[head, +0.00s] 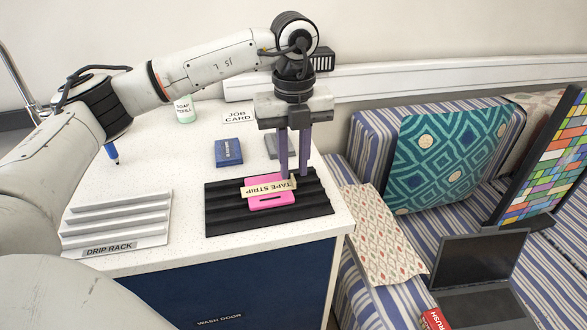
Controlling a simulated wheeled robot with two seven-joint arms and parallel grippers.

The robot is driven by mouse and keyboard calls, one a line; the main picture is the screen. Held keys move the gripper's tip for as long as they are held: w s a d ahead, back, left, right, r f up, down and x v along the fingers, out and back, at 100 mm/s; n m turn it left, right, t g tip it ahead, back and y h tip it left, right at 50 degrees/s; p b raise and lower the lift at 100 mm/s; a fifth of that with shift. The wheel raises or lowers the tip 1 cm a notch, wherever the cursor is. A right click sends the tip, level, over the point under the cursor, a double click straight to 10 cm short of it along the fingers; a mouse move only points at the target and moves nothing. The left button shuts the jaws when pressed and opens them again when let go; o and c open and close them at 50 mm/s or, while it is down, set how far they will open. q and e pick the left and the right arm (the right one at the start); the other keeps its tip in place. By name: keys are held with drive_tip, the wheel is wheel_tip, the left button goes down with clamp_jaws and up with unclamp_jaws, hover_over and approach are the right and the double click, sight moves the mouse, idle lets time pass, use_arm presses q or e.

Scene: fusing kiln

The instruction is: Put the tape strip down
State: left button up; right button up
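The tape strip (262,189) is a cream band with its name printed on it, upside down in the head view. It lies across or just above a pink flat piece with a dark slot (271,201), over a black ribbed mat (230,222). I cannot tell whether the strip touches the pink piece. My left gripper (294,176) points straight down, its two fingers a little apart, with the tips at the strip's right end. I cannot tell whether they grip it. My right gripper is not in view.
A white drip rack (118,220) stands at the left of the counter. A blue box (228,152), a job card (238,115), a green-white jar (185,110) and a blue pen-like tool (112,152) are behind. The counter between rack and mat is clear. A striped bench (480,220) is at right.

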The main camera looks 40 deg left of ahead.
use_arm(q)
wheel_tip(320, 180, up, 10)
drive_tip(key=shift+r, duration=0.15)
idle(0.7)
